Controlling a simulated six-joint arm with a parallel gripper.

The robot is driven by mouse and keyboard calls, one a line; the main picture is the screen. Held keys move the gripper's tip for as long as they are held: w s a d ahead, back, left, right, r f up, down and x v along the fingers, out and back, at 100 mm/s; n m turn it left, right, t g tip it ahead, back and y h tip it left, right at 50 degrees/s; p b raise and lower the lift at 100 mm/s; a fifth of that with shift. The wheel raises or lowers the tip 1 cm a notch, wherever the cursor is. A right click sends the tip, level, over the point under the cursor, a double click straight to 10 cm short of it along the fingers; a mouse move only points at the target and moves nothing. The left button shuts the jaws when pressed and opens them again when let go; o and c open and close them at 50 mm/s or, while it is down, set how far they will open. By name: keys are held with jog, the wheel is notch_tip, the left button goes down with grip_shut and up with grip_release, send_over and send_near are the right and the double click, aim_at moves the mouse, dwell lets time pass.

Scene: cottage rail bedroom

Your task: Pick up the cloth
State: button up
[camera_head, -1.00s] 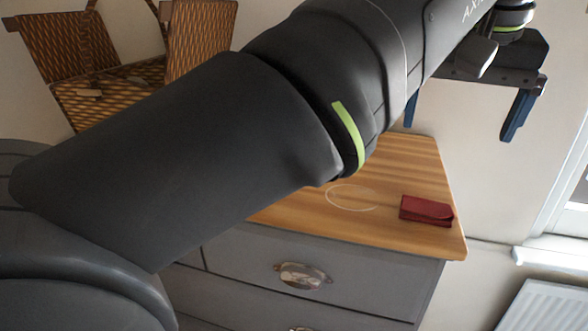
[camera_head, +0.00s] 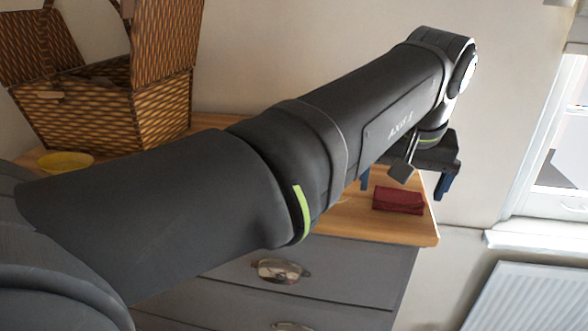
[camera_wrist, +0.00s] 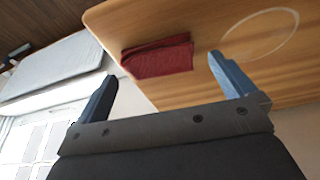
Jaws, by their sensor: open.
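The dark red folded cloth (camera_head: 399,200) lies on the wooden top of the grey chest of drawers, near its right end. In the wrist view the cloth (camera_wrist: 158,58) lies beyond the fingertips, between them across the picture and nearer the left finger. My gripper (camera_head: 404,184) has its two blue fingers pointing down, apart and empty. In the head view the fingers appear on either side of the cloth, and I cannot tell the exact height above it. In the wrist view my gripper (camera_wrist: 160,68) is wide open and does not touch the cloth.
The wooden top (camera_head: 365,222) is bare around the cloth, with a thin pale ring (camera_wrist: 262,38) beside it. A yellow bowl (camera_head: 66,163) and an open wicker basket (camera_head: 120,110) stand at the left. A radiator (camera_head: 525,300) and window are at the right.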

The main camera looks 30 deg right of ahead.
jog(key=shift+x, duration=1.15)
jog(key=c, duration=1)
jog(key=shift+r, duration=0.45)
jog(key=v, duration=0.2)
jog(key=d+v, duration=0.1)
jog(key=v, duration=0.1)
jog(key=shift+s+a, duration=0.1)
jog(key=shift+s, duration=0.1)
jog(key=s+a+r, duration=0.2)
jog(key=s+r, duration=0.4)
jog(key=s, duration=0.4)
jog(key=shift+s+r, duration=0.2)
jog(key=shift+a, duration=0.1)
